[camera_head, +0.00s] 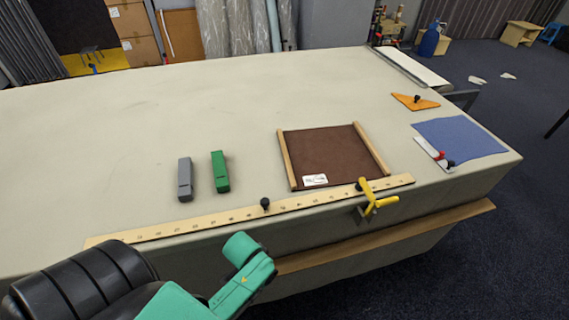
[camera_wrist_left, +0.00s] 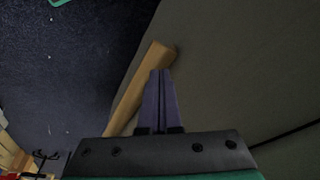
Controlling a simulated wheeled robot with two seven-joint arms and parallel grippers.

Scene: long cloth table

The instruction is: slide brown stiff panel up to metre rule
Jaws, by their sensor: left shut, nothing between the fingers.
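The brown stiff panel (camera_head: 330,150) lies flat on the table, with a pale wooden strip along its left and right sides and a white label near its front edge. The metre rule (camera_head: 225,217) lies along the table's front edge, just in front of the panel. At most a narrow strip of cloth shows between them. My left arm comes in at the bottom left of the head view, where its fingers cannot be made out. In the left wrist view my left gripper (camera_wrist_left: 159,75) is shut and empty, near a wooden ledge and grey cloth. My right gripper is not in view.
A yellow clamp (camera_head: 374,198) stands at the front edge by the rule's right part. A grey block (camera_head: 185,179) and a green block (camera_head: 220,172) lie left of the panel. A blue cloth (camera_head: 462,138) and an orange triangle (camera_head: 414,102) lie right. The table behind the panel is clear.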

